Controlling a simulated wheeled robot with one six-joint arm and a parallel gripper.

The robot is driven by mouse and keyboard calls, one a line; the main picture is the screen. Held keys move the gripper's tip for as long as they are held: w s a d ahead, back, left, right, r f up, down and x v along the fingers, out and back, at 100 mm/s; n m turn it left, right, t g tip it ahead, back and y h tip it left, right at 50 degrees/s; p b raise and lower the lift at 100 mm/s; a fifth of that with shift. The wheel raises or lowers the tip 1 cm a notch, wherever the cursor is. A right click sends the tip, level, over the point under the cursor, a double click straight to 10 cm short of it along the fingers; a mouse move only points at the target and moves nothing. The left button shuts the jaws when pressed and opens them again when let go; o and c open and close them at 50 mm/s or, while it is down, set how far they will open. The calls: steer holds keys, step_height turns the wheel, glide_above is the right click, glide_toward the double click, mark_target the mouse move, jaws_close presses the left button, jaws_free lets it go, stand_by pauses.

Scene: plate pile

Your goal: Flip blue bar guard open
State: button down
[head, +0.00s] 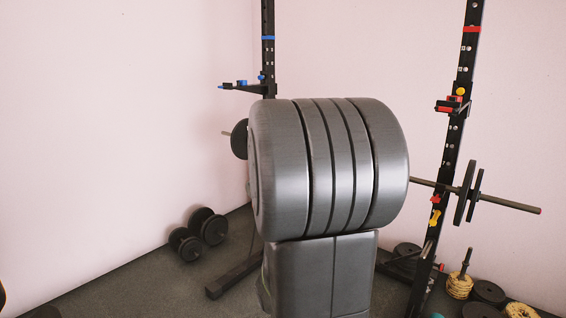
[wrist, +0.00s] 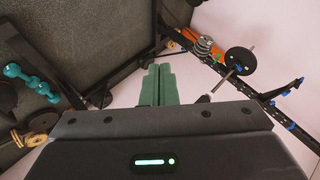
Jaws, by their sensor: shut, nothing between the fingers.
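The blue bar guard (head: 242,83) sits on the left black upright (head: 268,58), which has a blue band above it. A black arm with a blue tip reaches left from the upright at that height. In the wrist view, a black arm with blue parts (wrist: 291,88) stands off an upright at the right; I cannot tell for certain that it is the same guard. The guard is too small to tell whether it is open or shut. My gripper (wrist: 159,72) shows green fingers, shut and empty, apart from the upright. It does not show in the head view.
A barbell (head: 513,204) crosses low between the uprights, its middle hidden. The right upright (head: 452,150) has red and yellow fittings. Dumbbells (head: 198,232) and several plates (head: 487,292) lie on the floor. Teal dumbbells (wrist: 32,83) show in the wrist view.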

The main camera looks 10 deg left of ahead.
steer(key=w+a+r+m+y, duration=0.1)
steer(key=a+r+y, duration=0.1)
steer(key=a, duration=0.4)
steer(key=w+a+r+m+t+y, duration=0.1)
steer(key=a+r+y, duration=0.1)
steer(key=a, duration=0.4)
steer(key=w+a+r+m+y, duration=0.2)
steer(key=a+y, duration=0.2)
steer(key=a, duration=0.3)
steer(key=shift+t+y, duration=0.3)
steer(key=shift+t, duration=0.1)
steer(key=shift+w+r, duration=0.1)
